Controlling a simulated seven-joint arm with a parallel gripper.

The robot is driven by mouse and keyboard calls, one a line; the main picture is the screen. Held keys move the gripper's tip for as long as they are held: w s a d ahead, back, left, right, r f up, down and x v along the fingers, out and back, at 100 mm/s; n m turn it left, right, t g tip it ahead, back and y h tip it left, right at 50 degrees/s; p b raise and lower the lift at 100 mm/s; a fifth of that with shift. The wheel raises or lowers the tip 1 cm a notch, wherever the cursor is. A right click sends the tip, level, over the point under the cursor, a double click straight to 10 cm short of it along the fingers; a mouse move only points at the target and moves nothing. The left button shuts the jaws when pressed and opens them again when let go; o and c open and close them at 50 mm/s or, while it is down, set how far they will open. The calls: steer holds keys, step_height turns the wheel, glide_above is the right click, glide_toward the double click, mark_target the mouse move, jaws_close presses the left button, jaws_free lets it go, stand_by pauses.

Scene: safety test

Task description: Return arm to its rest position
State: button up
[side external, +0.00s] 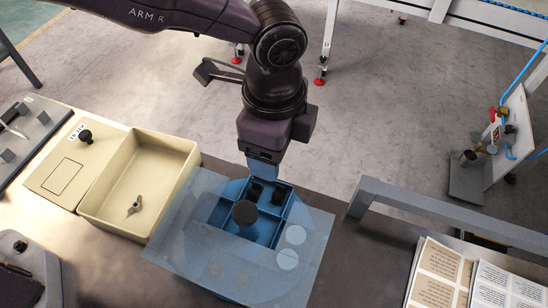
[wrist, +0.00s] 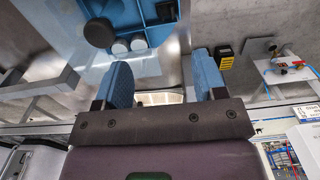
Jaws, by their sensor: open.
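My arm reaches down from the top of the side view. My gripper (side external: 262,172) is at the back edge of a blue compartment box (side external: 232,234); whether it touches the box cannot be told. In the wrist view, the two blue fingers of my gripper (wrist: 161,72) are spread apart with nothing between them. The box (wrist: 165,30) lies beyond the fingertips there. A dark round knob (side external: 244,213) sits over the box, on or above a clear bluish sheet (side external: 180,240). Dark small pieces (side external: 256,191) lie in a back compartment.
A beige tray (side external: 187,160) holding a small wing-shaped part (side external: 135,205) stands left of the box, beside a beige lid (side external: 55,180) with a black knob. A grey frame (side external: 450,215) and printed sheets (side external: 440,275) are at right. Open floor lies behind the table.

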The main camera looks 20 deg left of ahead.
steer(key=shift+r, duration=0.4)
steer(key=s+a+r+n+t, duration=0.2)
steer(key=s+a+r+n, duration=0.3)
steer(key=a, duration=0.7)
steer(key=s+a+r+n+t, duration=0.1)
steer(key=s+a+r+n, duration=0.5)
steer(key=a, duration=0.6)
steer(key=s+a+r+n+t, duration=0.2)
steer(key=s+a+r+n, duration=0.3)
steer(key=a, duration=0.7)
step_height(320, 180, up, 2)
steer(key=shift+s+a+r+n+t, duration=0.15)
steer(key=shift+a+n+t, duration=0.15)
steer(key=shift+n, duration=0.7)
